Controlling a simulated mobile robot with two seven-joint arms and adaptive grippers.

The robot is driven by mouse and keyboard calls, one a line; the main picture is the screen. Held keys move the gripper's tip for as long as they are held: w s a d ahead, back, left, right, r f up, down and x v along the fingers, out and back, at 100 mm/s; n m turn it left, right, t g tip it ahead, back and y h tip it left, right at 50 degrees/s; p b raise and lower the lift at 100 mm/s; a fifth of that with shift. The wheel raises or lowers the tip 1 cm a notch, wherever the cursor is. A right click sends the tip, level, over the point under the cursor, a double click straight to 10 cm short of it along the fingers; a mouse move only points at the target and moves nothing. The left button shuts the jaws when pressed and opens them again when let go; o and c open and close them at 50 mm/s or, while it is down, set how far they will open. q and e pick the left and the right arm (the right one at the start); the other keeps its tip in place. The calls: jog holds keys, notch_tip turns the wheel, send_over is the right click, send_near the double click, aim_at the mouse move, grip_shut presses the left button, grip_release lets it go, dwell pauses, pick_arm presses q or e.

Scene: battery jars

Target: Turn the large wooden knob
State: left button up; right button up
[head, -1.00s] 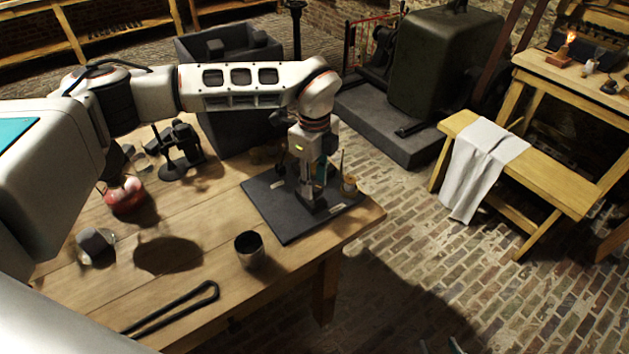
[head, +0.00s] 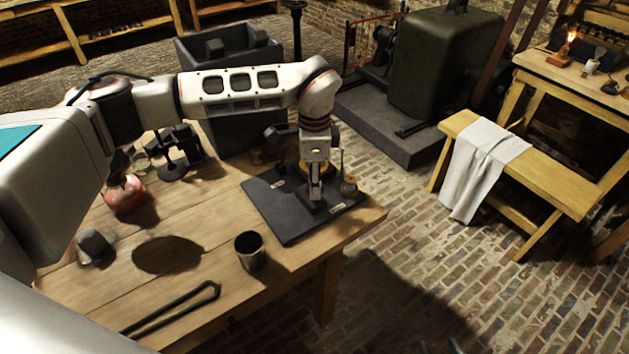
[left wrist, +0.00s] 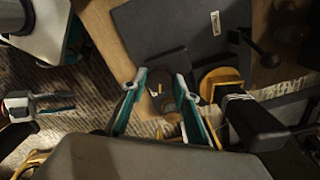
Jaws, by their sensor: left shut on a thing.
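My left gripper (head: 315,200) points straight down over the dark slab (head: 285,228) on the wooden table. In the left wrist view its teal fingers (left wrist: 161,82) are closed on a dark, rounded piece (left wrist: 160,79), apparently the large wooden knob; shadow blurs its outline, and the gripper hides it in the head view. A smaller brown turned piece (head: 349,186) stands at the slab's right corner. A yellow ring-shaped part (left wrist: 218,80) lies beside the fingers. My right gripper (left wrist: 60,102) is away over the floor, fingers apart and empty.
A dark lever (left wrist: 262,52) rises from the slab close to my left gripper. A dark cup (head: 250,251), black tongs (head: 175,310), a red jar (head: 125,195) and a black stand (head: 180,155) are on the table.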

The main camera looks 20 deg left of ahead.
dwell(0.5)
pick_arm(q)
jog(key=o, duration=1.1)
notch_tip(320, 180, up, 12)
